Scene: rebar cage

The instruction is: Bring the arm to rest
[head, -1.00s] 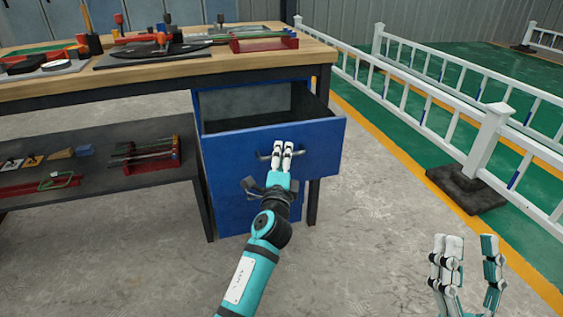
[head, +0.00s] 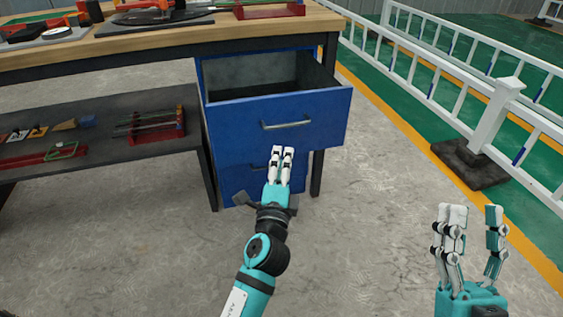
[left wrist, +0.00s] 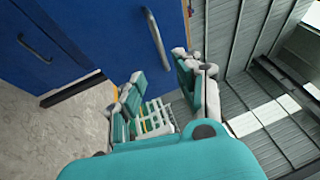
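My left gripper (head: 281,164) is in front of the blue drawer cabinet, below and apart from the metal handle (head: 287,124) of the top drawer. In the left wrist view the left gripper (left wrist: 160,95) shows a gap between its fingers, with nothing held; the handle (left wrist: 158,40) is beyond the fingertips. The top drawer (head: 280,119) is pulled out and its visible interior looks empty. My right gripper (head: 470,238) is at the lower right, fingers up, open and empty, away from the furniture.
The workbench (head: 120,52) carries tools and red holders. A lower shelf (head: 95,148) holds more tools. The second drawer (head: 240,168) is shut. A white fence (head: 490,118) with a dark foot (head: 468,163) stands at right. The concrete floor between is clear.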

